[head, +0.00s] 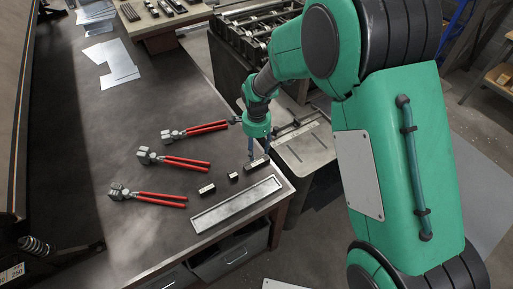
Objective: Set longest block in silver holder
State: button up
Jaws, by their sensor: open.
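Three small dark blocks with pale tops lie in a slanting row on the dark workbench. The block at the right end (259,163) looks the longest, the left block (207,190) is somewhat shorter, and the middle block (233,177) is the smallest. The silver holder (237,204), a long shallow tray with a raised rim, lies in front of the row near the bench's front right corner and looks empty. My gripper (259,154) points down, open, right at the right-end block. Its fingers partly cover that block, and I cannot tell whether they touch it.
Several red-handled pliers-like tools (180,162) lie left of and behind the blocks. Paper sheets (112,62) lie farther back on the workbench (130,235). A machine with a pale flat plate (305,148) stands close to the bench's right edge. The bench left of the holder is clear.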

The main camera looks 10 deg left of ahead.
aim_at(257, 162)
notch_tip(257, 162, down, 6)
jog(key=b, duration=0.2)
jog(key=shift+f+b, duration=0.2)
jog(key=shift+b, duration=0.2)
jog(key=shift+s+d+f, duration=0.15)
jog(key=shift+s+f, duration=0.1)
jog(key=shift+f, duration=0.6)
jog(key=shift+o, duration=0.8)
jog(key=shift+w+r, duration=0.15)
jog(key=shift+w, duration=0.1)
jog(key=c, duration=1.2)
jog(key=shift+r, duration=0.1)
jog(key=shift+r, duration=0.2)
jog(key=shift+r+p, duration=2.25)
jog(key=shift+r, duration=2.15)
jog(key=shift+c, duration=0.3)
jog(key=shift+s+a, duration=0.1)
jog(key=shift+a, duration=0.15)
